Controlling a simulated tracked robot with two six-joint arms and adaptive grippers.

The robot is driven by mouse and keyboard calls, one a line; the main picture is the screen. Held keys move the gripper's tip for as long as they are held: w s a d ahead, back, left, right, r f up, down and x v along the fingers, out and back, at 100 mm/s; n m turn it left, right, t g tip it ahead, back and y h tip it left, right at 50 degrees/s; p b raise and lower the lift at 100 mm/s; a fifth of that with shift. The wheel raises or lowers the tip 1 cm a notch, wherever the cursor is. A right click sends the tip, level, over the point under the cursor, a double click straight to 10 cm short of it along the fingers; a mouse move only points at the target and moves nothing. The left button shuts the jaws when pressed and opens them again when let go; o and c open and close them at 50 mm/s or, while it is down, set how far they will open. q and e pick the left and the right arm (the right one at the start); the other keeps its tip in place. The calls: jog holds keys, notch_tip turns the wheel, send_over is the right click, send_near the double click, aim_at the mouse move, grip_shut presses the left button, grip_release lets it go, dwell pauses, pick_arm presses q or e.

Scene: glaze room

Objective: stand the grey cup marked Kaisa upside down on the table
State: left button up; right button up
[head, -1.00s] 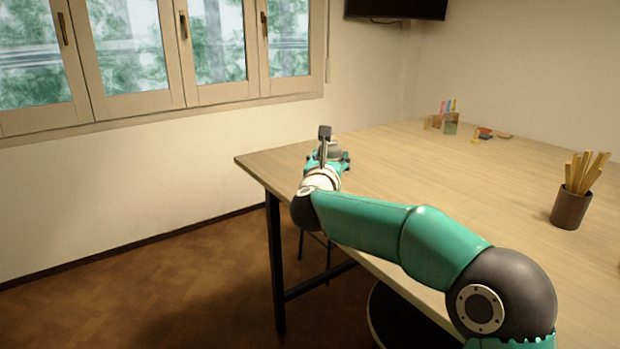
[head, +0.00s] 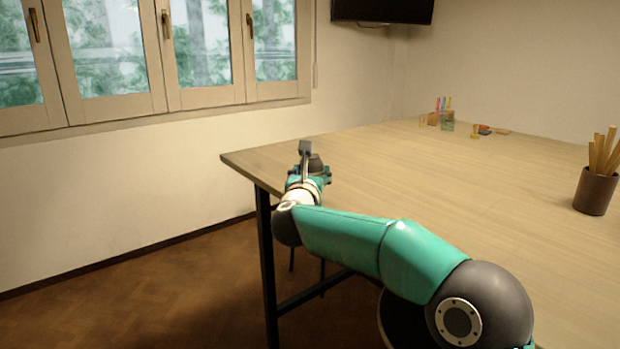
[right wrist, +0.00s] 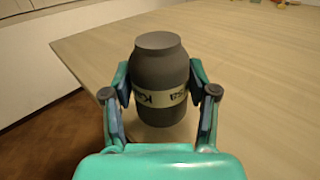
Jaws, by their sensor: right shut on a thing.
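The grey cup (right wrist: 160,75) is between the two fingers of my right gripper (right wrist: 160,103), which is shut on its sides. A flat, closed-looking, narrower end of the cup faces up. A pale band with dark letters runs round it, partly covered by the fingers; I cannot read the whole name. In the head view, my right gripper (head: 311,165) is over the table's (head: 420,190) near left corner area, with a dark part of the cup (head: 317,163) behind a finger. I cannot tell whether the cup touches the table. My left gripper is not in view.
A brown pot of wooden sticks (head: 594,192) stands at the table's right. Small coloured things (head: 440,115) and a few flat pieces (head: 483,129) are at the far end. The tabletop between is clear. The table's left edge drops to the floor.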

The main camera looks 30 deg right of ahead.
jog(key=shift+f, duration=0.6)
jog(key=shift+f+b, duration=0.15)
jog(key=shift+b, duration=0.35)
jog(key=o, duration=1.2)
jog(key=shift+c, duration=0.2)
jog(key=shift+s, duration=0.1)
